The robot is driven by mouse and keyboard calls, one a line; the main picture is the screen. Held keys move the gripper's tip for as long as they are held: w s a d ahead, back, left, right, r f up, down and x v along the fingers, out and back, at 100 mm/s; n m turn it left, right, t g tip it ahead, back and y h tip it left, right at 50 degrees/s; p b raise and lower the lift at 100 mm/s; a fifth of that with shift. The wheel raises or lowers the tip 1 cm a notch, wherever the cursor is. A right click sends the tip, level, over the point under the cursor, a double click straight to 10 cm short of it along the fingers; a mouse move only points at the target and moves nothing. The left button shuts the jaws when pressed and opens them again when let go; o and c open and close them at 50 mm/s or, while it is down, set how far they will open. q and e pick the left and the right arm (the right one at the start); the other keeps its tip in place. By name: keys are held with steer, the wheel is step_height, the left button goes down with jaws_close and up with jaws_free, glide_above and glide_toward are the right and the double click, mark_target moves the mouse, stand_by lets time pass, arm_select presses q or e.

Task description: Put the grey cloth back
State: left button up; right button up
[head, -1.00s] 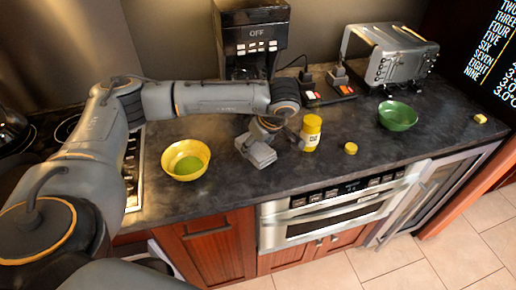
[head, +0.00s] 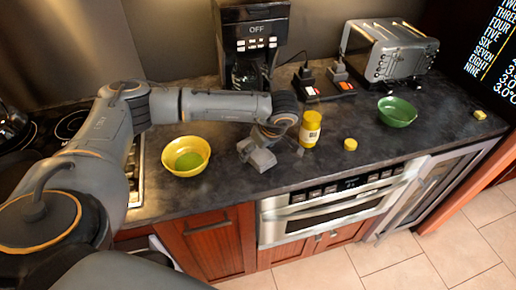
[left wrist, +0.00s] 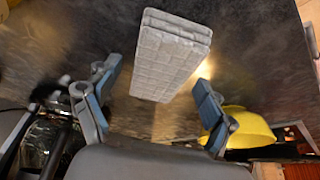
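The grey cloth (left wrist: 172,55) shows in the left wrist view as a pale, folded, layered block with a grid texture. It lies just beyond the fingertips of my left gripper (left wrist: 158,78). The two fingers stand apart, one toward each side of it, and I see no clear contact. In the head view my left gripper (head: 260,150) points down over the counter, between the yellow bowl and the yellow bottle. There it is a grey shape in which I cannot clearly separate cloth from gripper. My right gripper is not in view.
A yellow bowl (head: 186,143) stands left of my gripper. A yellow bottle (head: 310,130) and a yellow lid (head: 350,144) stand right. A coffee maker (head: 250,40), toaster (head: 390,50) and green bowl (head: 397,112) are on the dark counter (head: 330,180). An oven drawer (head: 325,208) is below.

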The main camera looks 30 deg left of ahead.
arm_select(q)
steer(key=shift+r, duration=0.3)
steer(key=shift+d+r, duration=0.15)
steer(key=shift+r, duration=0.05)
steer(key=b+v, duration=0.3)
steer(key=v, duration=0.8)
steer(key=shift+r, duration=0.2)
stand_by(0.5)
